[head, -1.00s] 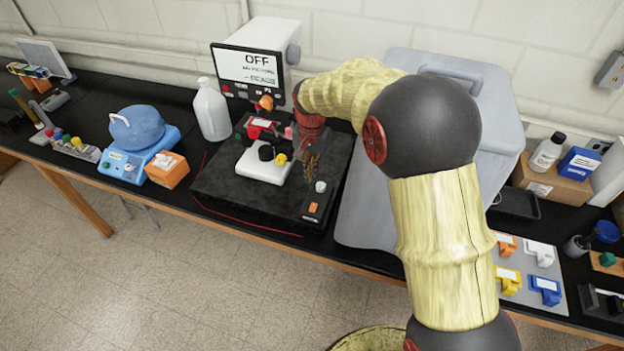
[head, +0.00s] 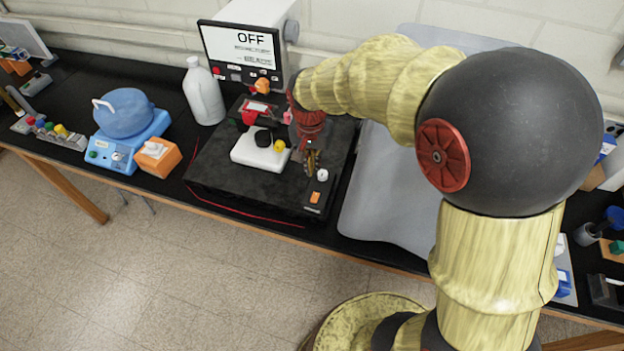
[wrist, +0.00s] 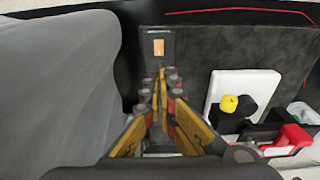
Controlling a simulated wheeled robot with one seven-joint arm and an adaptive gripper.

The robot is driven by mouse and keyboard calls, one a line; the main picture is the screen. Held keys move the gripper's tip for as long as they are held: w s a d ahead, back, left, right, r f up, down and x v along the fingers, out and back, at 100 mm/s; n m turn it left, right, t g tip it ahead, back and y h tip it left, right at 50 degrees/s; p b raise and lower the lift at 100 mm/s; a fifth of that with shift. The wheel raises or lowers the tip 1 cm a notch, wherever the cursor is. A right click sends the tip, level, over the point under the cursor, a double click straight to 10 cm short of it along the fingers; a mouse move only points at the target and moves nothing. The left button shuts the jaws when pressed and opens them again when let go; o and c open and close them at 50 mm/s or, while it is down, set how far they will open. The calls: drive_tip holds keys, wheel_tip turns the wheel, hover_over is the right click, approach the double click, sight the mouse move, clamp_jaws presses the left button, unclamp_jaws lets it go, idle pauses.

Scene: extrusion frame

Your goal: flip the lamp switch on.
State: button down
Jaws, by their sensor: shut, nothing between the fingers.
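An orange rocker switch (head: 315,197) sits on a dark panel at the front right of the black slab (head: 230,190). I take it for the lamp switch; its label is too small to read. It also shows in the wrist view (wrist: 159,47), just beyond my fingertips. The screen (head: 241,57) behind the slab reads OFF. My gripper (head: 311,166) is shut and empty, pointing down over the slab's right side, a little behind the switch. In the wrist view my gripper's tips (wrist: 160,84) are together, apart from the switch in the picture. Their height above the panel is unclear.
A white block with black and yellow parts (head: 258,153) stands on the slab to the left. A white jug (head: 203,92) is farther left.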

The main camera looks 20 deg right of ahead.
drive_tip(key=shift+r, duration=0.1)
drive_tip(key=shift+w, duration=0.1)
approach(315, 193)
drive_tip(key=f, duration=0.7)
drive_tip(key=shift+w+d, duration=0.2)
drive_tip(key=shift+w, duration=0.2)
drive_tip(key=shift+r, duration=0.1)
